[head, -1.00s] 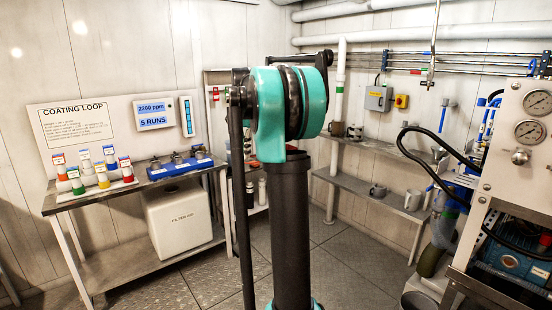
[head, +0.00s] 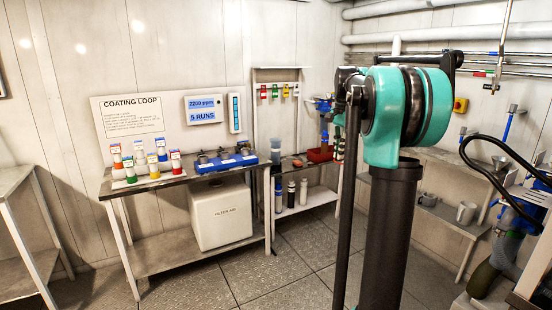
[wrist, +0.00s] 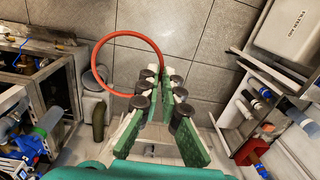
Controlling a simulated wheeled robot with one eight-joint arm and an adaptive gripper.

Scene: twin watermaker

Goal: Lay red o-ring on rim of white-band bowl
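The red o-ring (wrist: 96,68) is a large thin ring in the upper middle of the wrist view. Its right side meets the tips of my gripper (wrist: 162,74), whose green-and-white fingers are closed together on it. The ring hangs out to the left of the fingers, above the floor. The exact pinch point is partly hidden by the dark finger pads. In the head view my arm stands at the right, and the gripper and ring do not show. I cannot make out a white-band bowl in either view.
A bench (head: 118,187) carries several colour-capped bottles (head: 153,164) and a blue tray (head: 228,163). A white filter-aid box (head: 219,214) stands below. A rack with a red bin (head: 320,154) stands right of it. Mugs (head: 466,212) sit on a right shelf. The floor between is clear.

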